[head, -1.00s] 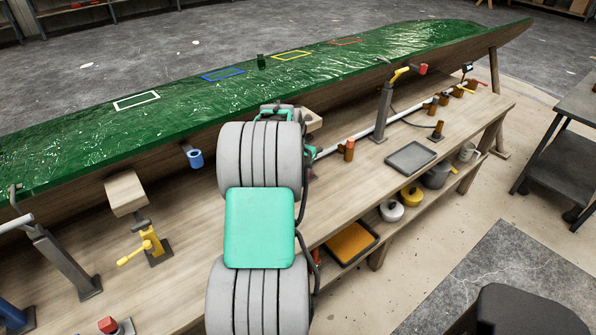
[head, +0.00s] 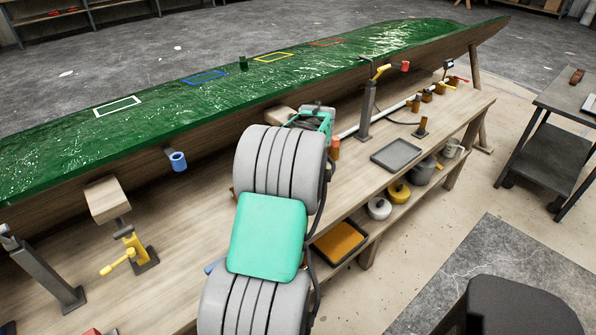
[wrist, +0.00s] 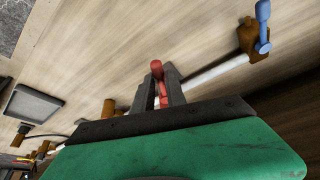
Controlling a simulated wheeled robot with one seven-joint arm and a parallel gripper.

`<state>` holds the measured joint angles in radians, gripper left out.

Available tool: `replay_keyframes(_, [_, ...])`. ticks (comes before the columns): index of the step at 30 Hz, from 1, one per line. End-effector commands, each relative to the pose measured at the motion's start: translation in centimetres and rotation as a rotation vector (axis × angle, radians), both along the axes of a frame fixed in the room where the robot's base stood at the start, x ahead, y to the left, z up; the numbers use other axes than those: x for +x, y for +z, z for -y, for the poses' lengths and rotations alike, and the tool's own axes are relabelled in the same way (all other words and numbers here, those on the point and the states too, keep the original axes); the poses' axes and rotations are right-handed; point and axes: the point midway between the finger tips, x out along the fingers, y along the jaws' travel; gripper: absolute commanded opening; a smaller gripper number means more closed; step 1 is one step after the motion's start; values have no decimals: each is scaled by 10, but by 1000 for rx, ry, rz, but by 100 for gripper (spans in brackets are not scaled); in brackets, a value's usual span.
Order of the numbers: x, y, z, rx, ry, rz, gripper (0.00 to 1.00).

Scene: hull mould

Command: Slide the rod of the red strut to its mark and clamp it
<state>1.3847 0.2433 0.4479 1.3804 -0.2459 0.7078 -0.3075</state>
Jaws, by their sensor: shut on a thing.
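My gripper (wrist: 160,92) is shut on a red handle-like piece (wrist: 157,70), which stands up between its two grey fingers in the wrist view. A white rod (wrist: 213,71) runs behind the fingers, with brown fittings on both sides. In the head view my green gripper body (head: 320,120) is over the bench beside the rod (head: 393,108); its fingertips are hidden. A post (head: 367,108) with a yellow handle (head: 381,70) and a red cylinder (head: 405,66) stands just beyond it. I cannot make out a mark on the rod, or which part is the red strut.
The green hull (head: 150,120) lies along the bench's far side. A brown fitting with a blue handle (wrist: 263,25) is right of my gripper in the wrist view. A grey tray (head: 397,153) lies on the bench. A yellow clamp post (head: 135,250) stands at left. A dark cart (head: 560,110) stands at right.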

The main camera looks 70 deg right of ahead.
Motion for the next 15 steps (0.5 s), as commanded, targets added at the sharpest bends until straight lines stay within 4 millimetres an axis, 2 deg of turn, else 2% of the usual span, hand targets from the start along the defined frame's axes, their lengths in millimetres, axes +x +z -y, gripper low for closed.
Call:
replay_keyframes(14, [0,1,2,-4,17,1,0])
replay_keyframes(15, [0,1,2,-4,17,1,19])
